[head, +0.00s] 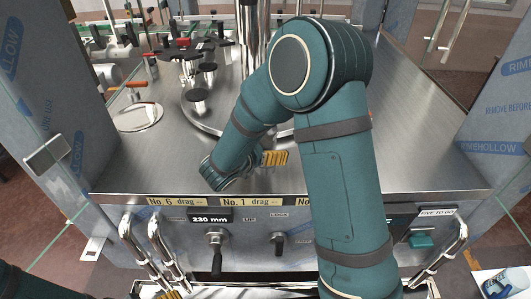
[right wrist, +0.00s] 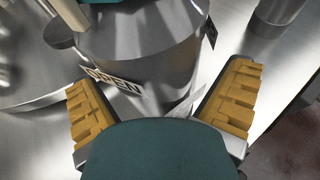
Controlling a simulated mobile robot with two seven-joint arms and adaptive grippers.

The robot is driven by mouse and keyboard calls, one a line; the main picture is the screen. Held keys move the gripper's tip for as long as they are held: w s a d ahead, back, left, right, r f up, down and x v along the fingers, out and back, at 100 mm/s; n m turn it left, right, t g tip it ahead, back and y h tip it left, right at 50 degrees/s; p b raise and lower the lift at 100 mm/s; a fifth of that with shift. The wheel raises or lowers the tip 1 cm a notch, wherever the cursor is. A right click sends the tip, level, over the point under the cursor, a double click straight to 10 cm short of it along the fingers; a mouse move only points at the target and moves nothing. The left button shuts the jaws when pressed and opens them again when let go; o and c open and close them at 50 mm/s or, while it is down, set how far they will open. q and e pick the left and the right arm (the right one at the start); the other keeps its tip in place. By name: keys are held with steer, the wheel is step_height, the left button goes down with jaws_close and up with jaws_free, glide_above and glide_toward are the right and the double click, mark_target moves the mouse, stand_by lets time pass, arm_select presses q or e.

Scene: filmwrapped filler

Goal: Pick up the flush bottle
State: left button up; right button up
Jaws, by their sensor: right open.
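I cannot pick out a flush bottle for certain in either view. My right gripper (head: 274,157) is low over the steel deck, mostly hidden behind my own teal arm. In the right wrist view, its two yellow fingers (right wrist: 160,80) are wide apart with nothing clasped between them. A shiny steel cylinder (right wrist: 150,50) with a label that seems to read OPEN stands beyond the fingers; I cannot tell whether it is the bottle. A bit of yellow at the bottom edge of the head view seems to be my left gripper (head: 171,295); its jaws cannot be made out.
The steel deck (head: 420,130) is clear at the right. A round turntable with black-topped fittings (head: 197,95) is behind and left of the gripper. A round steel plate (head: 138,117) lies at the left. Filmwrapped panels (head: 50,80) flank the deck; knobs (head: 216,238) line its front.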

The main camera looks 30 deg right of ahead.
steer(key=c, duration=1.3)
steer(key=shift+r, duration=0.2)
step_height(320, 180, up, 9)
steer(key=shift+f+p, duration=0.15)
steer(key=shift+p, duration=0.75)
steer(key=shift+w+d+r, duration=0.15)
steer(key=shift+d+r, duration=0.1)
steer(key=shift+r, duration=0.05)
steer(key=w+d+f+b, duration=0.1)
steer(key=w+d+b, duration=0.1)
steer(key=d, duration=0.8)
steer(key=w+d+b, duration=0.2)
steer(key=d, duration=0.8)
steer(key=shift+s+d+r+b, duration=0.5)
steer(key=shift+s+d, duration=0.4)
steer(key=shift+d, duration=2.1)
steer(key=shift+s+d+r+b, duration=0.3)
steer(key=shift+s+d+r, duration=0.5)
steer(key=shift+d, duration=2.2)
steer(key=shift+s+d+r+b, duration=0.45)
steer(key=shift+s+d, duration=0.6)
steer(key=shift+d, duration=1.95)
